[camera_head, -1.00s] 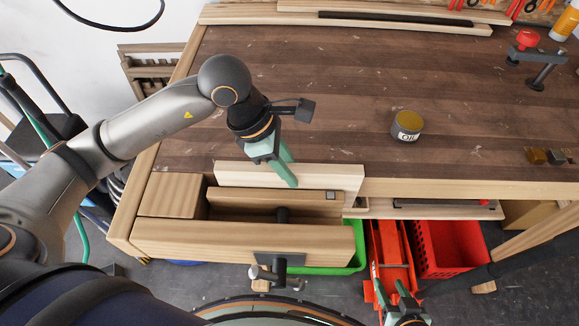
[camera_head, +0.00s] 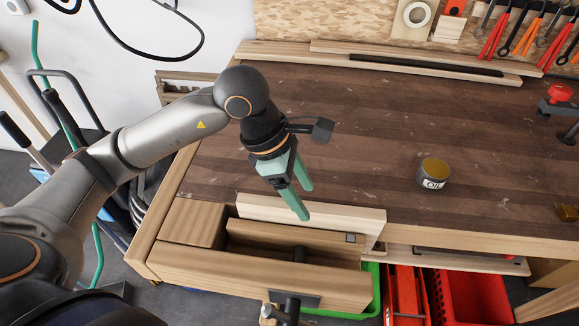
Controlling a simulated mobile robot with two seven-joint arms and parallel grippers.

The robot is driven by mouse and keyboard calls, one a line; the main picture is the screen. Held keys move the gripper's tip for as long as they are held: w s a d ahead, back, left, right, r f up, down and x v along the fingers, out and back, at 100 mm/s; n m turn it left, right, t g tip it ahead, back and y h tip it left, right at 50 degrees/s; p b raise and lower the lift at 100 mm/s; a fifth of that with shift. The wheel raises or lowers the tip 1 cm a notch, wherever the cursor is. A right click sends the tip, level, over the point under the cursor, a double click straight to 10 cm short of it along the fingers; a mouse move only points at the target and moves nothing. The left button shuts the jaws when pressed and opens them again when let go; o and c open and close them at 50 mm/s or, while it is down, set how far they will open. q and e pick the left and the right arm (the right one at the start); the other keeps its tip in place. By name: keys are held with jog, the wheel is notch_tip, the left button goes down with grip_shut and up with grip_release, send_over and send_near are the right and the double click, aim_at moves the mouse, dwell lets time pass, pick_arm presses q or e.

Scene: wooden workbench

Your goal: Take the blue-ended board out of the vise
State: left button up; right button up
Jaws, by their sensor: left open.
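The wooden vise (camera_head: 250,280) is at the bench's front left corner, with a screw and handle at its front. A pale board (camera_head: 345,222) stands on edge at the vise, along the bench's front edge. No blue end shows on it. My left gripper (camera_head: 305,202) is open, its two green fingers spread and pointing down at the middle of the board. One fingertip overlaps the board's face in the picture; I cannot tell whether it touches. Nothing is held. My right gripper is out of view.
An oil tin (camera_head: 433,176) stands on the bench to the right. Long planks (camera_head: 400,62) lie along the back edge. A red clamp (camera_head: 560,95) is at the far right. Red crates (camera_head: 470,298) sit below the bench. The middle of the benchtop is clear.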

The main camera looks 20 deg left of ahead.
pick_arm(q)
jog(key=v, duration=0.8)
